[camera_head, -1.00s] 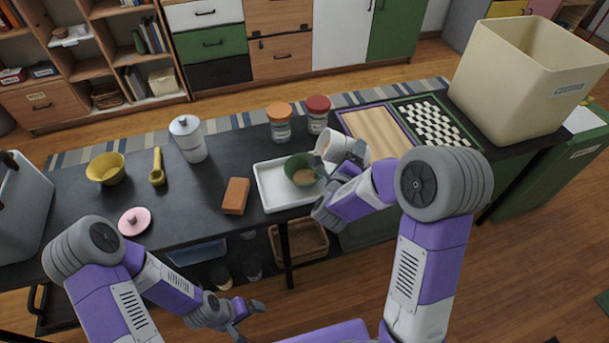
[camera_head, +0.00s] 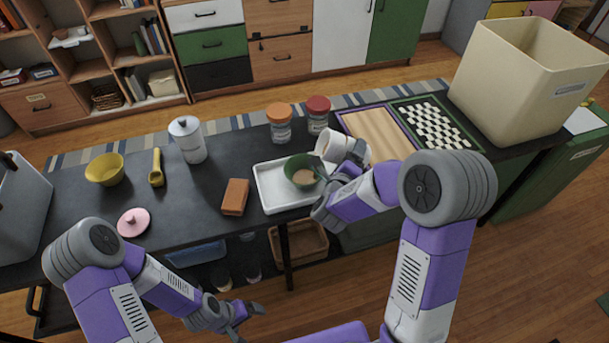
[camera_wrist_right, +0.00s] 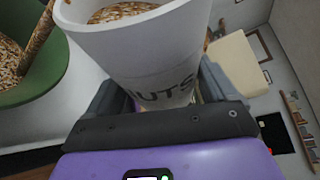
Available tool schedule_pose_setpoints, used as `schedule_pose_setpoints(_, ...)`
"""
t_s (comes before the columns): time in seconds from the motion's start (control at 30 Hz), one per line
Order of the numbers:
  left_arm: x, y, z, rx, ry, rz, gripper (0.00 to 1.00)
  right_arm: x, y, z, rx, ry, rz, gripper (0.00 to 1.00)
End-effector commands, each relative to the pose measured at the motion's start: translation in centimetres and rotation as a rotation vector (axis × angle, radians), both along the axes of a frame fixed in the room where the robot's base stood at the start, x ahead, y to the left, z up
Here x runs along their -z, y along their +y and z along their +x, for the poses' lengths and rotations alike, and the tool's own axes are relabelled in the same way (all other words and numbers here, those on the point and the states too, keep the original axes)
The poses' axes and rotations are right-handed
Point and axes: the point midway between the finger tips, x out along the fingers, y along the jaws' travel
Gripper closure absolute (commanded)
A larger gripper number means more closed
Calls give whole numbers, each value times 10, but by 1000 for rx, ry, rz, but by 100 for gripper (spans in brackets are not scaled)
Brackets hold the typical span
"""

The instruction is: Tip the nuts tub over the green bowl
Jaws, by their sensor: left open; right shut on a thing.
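The white nuts tub (camera_head: 333,146) is held tilted to the left, its mouth beside and above the green bowl (camera_head: 290,180). The right wrist view shows the tub (camera_wrist_right: 145,50) lettered "NUTS", with brown nuts inside. My right gripper (camera_head: 352,155) is shut on the tub. The bowl stands on a white tray (camera_head: 272,202) and holds light brown contents. In the right wrist view a speckled brown streak crosses the bowl (camera_wrist_right: 45,75); I cannot tell whether it is falling nuts or a stick. My left gripper (camera_head: 248,318) is open and empty, low in front of the table.
An orange-lidded jar (camera_head: 279,124) and a red-lidded jar (camera_head: 318,115) stand behind the tray. A brown block (camera_head: 235,197) lies left of it. A wooden board (camera_head: 375,135) and a checkered board (camera_head: 435,122) lie to the right. The table's left part has bare room.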

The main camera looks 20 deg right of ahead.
Motion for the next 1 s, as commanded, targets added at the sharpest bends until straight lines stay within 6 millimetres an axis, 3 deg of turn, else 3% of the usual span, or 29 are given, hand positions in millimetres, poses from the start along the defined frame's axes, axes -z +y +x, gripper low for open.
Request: schedule_pose_setpoints(1.0, 0, 0, 0, 0, 0, 0, 6, -6, 0, 0, 0, 12, -59, 59)
